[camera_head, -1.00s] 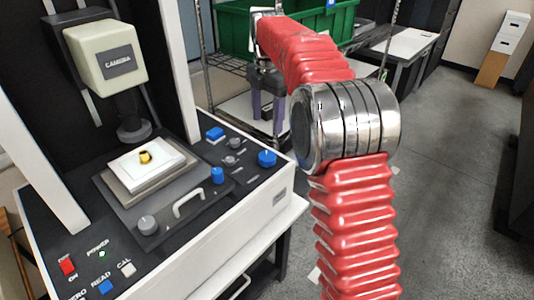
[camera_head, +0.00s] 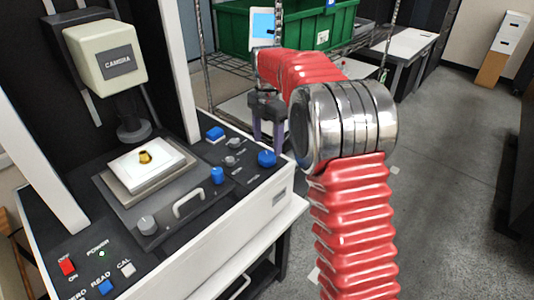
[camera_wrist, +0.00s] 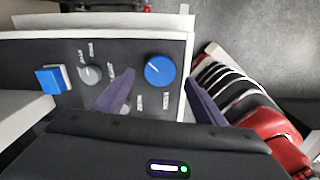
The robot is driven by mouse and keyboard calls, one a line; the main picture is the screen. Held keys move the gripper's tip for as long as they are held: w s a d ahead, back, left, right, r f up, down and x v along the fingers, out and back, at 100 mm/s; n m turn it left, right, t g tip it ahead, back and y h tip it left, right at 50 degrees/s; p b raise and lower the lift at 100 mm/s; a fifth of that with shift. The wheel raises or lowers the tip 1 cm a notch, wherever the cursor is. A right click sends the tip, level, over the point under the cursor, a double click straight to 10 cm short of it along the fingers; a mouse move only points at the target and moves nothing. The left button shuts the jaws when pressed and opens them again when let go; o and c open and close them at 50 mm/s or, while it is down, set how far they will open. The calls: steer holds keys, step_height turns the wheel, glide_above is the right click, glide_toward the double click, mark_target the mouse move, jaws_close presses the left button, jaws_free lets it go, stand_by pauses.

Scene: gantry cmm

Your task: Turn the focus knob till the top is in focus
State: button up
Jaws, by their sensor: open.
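A large blue knob (camera_head: 266,158) with a white pointer line stands at the right end of the machine's black control panel. It also shows in the wrist view (camera_wrist: 160,70). The panel labels are too small to read surely, so I cannot confirm which knob is focus. My gripper (camera_head: 269,147) is open and points down over the large blue knob. In the wrist view its purple fingertips (camera_wrist: 160,78) lie on either side of the knob, with visible gaps. A gold part (camera_head: 145,157) sits on a white block under the camera head (camera_head: 105,50).
A grey knob (camera_head: 148,225) and handle (camera_head: 188,203) are at the stage front. A green bin (camera_head: 235,30) is behind.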

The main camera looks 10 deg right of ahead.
mark_target(267, 155)
steer(key=shift+f, duration=2.75)
steer(key=c, duration=1)
